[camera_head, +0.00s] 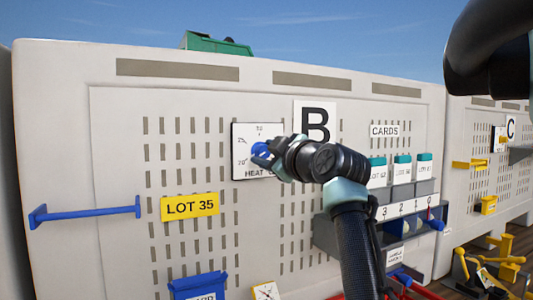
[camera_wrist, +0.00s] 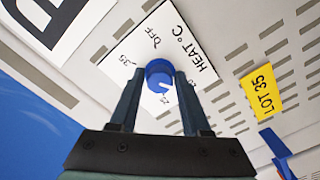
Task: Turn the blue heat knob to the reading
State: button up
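The blue heat knob (camera_head: 260,149) sits on a white dial card (camera_head: 240,168) marked HEAT on the grey panel. In the wrist view the knob (camera_wrist: 158,72) lies between the fingertips of my gripper (camera_wrist: 158,78). The fingers stand on either side of it, with a small gap seeming to show at each side. A pale mark on the knob points towards the lower numbers in the wrist view; its exact reading is too small to tell. The dial card (camera_wrist: 195,45) there shows OFF, HEAT °C and several numbers. In the head view my wrist hides part of the card.
A yellow LOT 35 sign (camera_head: 190,207) and a blue bar (camera_head: 85,211) are on the panel left of the dial. A B sign (camera_head: 314,112) is at its upper right. A card rack (camera_head: 400,207) with several cards stands to the right.

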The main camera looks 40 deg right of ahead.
jog(key=shift+o, duration=1.3)
jog(key=shift+s+a+f+b, duration=0.1)
jog(key=shift+s+a+b, duration=0.05)
jog(key=shift+s+b, duration=0.4)
jog(key=b+v, duration=0.5)
jog(key=v, duration=0.6)
jog(key=shift+s, duration=0.4)
